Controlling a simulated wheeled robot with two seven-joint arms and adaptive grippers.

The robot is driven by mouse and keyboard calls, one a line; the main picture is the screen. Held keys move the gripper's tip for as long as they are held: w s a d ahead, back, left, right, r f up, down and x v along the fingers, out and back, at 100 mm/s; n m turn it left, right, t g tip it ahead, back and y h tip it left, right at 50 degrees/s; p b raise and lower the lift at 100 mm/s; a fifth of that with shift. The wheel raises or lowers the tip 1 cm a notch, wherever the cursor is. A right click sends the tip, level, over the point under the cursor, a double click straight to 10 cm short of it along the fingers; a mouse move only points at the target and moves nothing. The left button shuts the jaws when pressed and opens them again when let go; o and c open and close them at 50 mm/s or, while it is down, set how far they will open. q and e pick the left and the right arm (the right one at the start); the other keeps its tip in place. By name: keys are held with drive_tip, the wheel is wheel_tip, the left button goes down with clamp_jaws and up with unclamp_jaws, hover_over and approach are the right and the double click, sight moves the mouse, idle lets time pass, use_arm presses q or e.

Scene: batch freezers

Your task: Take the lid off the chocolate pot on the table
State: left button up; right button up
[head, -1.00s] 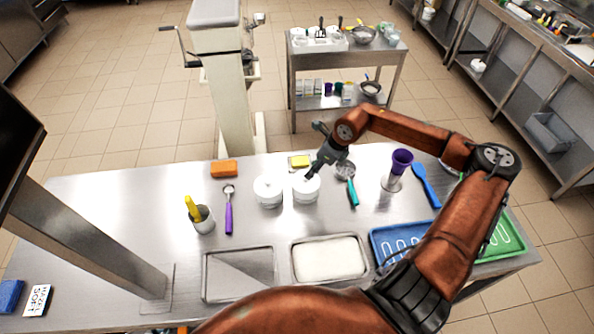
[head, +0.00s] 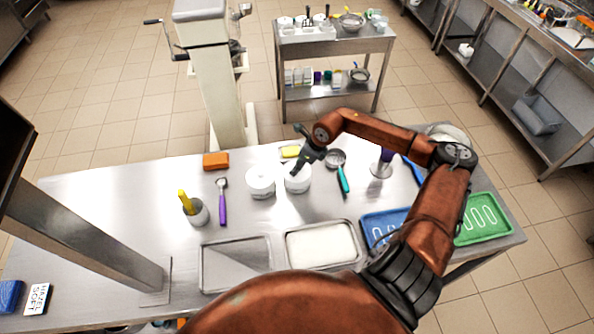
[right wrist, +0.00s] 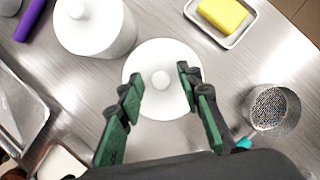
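Two white lidded pots stand side by side on the steel table: a left pot (head: 261,182) and a right pot (head: 298,183). No label shows which one holds chocolate. My right gripper (head: 294,169) is over the right pot. In the right wrist view its two green-padded fingers (right wrist: 160,75) are apart, one on each side of the round knob (right wrist: 161,80) on the right pot's white lid (right wrist: 160,103). I see a gap between fingers and knob. The left pot (right wrist: 95,25) also has its lid on. My left gripper is not in view.
A yellow block (right wrist: 222,14) lies on a small dish behind the right pot. A strainer (head: 336,158) with a teal handle lies to its right, a purple-handled scoop (head: 222,205) to the left. Trays, including a white-filled one (head: 322,245), lie in front.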

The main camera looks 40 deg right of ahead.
drive_tip(key=c, duration=0.7)
drive_tip(key=shift+r, duration=0.1)
